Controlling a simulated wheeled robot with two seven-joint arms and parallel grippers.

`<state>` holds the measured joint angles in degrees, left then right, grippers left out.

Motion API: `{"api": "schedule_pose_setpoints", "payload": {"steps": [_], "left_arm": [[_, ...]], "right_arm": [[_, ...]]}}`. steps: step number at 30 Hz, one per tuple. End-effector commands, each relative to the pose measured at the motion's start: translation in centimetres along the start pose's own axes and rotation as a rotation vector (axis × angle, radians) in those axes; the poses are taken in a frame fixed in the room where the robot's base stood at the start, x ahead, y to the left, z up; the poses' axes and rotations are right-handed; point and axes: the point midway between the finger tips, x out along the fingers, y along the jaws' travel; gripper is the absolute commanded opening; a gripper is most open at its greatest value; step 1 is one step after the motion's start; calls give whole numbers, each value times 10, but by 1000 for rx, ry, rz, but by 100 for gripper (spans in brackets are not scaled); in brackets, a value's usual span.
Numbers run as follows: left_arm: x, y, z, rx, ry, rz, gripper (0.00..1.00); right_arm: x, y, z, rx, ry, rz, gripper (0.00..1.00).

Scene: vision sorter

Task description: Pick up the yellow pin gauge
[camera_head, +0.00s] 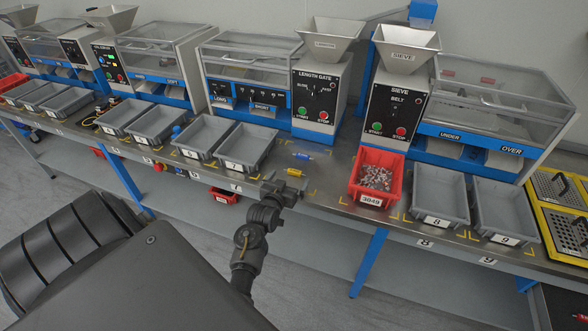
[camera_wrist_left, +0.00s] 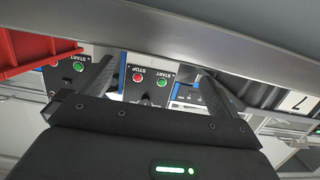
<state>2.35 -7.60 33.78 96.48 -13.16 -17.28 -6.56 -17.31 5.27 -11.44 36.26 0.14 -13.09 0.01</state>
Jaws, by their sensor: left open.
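The yellow pin gauge (camera_head: 296,172) is a small yellow piece lying on the steel bench top, near the front edge, in the head view. A similar blue pin gauge (camera_head: 302,156) lies just behind it. My left gripper (camera_head: 284,184) is at the bench's front edge, just in front of the yellow gauge and apart from it. In the left wrist view its fingers (camera_wrist_left: 156,88) are spread with nothing between them. Neither gauge can be made out in that view. My right gripper is not in view.
A red bin of small metal parts (camera_head: 366,197) stands to the right. A grey tray marked 7 (camera_head: 232,165) stands to the left. The length gate machine (camera_head: 320,100) and the sieve machine (camera_head: 397,105) stand behind. Bare bench surrounds the gauges.

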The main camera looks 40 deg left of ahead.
Motion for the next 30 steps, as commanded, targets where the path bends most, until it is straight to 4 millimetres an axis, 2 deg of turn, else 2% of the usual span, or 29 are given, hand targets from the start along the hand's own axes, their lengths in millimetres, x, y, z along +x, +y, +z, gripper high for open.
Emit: {"api": "schedule_pose_setpoints", "payload": {"steps": [4,14,22,23,30], "left_arm": [[5,0,0,0,-1,0,100],[48,-2,2,0,-1,0,100],[52,-2,3,1,-1,0,100],[52,-2,3,1,-1,0,99],[52,-2,3,1,-1,0,67]], "right_arm": [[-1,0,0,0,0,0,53],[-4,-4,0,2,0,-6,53],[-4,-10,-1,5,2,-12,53],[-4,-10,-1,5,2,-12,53],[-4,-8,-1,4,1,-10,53]]}}
